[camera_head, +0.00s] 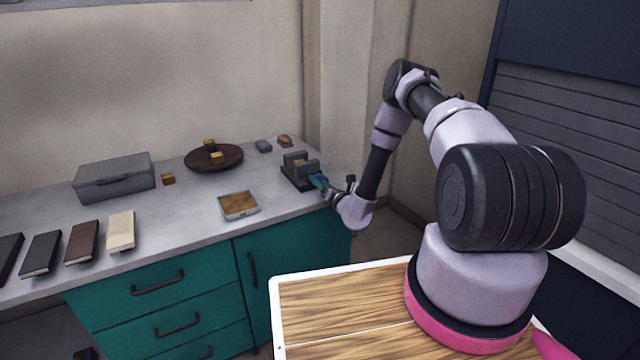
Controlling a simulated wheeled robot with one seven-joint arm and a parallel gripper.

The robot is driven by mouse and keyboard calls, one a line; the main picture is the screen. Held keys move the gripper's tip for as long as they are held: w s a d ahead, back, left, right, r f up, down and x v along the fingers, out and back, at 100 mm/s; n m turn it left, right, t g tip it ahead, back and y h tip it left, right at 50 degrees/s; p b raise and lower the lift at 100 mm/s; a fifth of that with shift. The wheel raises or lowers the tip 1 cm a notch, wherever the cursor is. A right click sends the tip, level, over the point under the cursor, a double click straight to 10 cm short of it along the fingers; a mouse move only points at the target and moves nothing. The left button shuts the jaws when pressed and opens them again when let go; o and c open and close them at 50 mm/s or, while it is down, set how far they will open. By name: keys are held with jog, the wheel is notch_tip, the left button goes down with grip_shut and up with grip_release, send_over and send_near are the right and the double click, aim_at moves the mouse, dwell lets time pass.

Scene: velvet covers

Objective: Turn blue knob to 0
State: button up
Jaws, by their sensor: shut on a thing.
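A small dark grey device (299,166) stands on the right end of the grey counter. A blue knob (318,181) shows as a small blue patch on its front right side. My gripper (322,184) reaches in from the right and is shut on the blue knob, low over the counter's edge. The fingers cover much of the knob. Its markings and the setting it points to are too small to read.
The counter (190,207) also bears a grey box (114,177), a round dark tray (230,163) with small wooden cubes, a square dish (239,205) and several books (82,241). Teal cabinets (290,259) stand below. The counter around the dish is clear.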

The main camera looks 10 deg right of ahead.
jog(key=shift+f, duration=0.1)
jog(key=o, duration=1.4)
jog(key=shift+c, duration=0.2)
jog(key=v, duration=1.1)
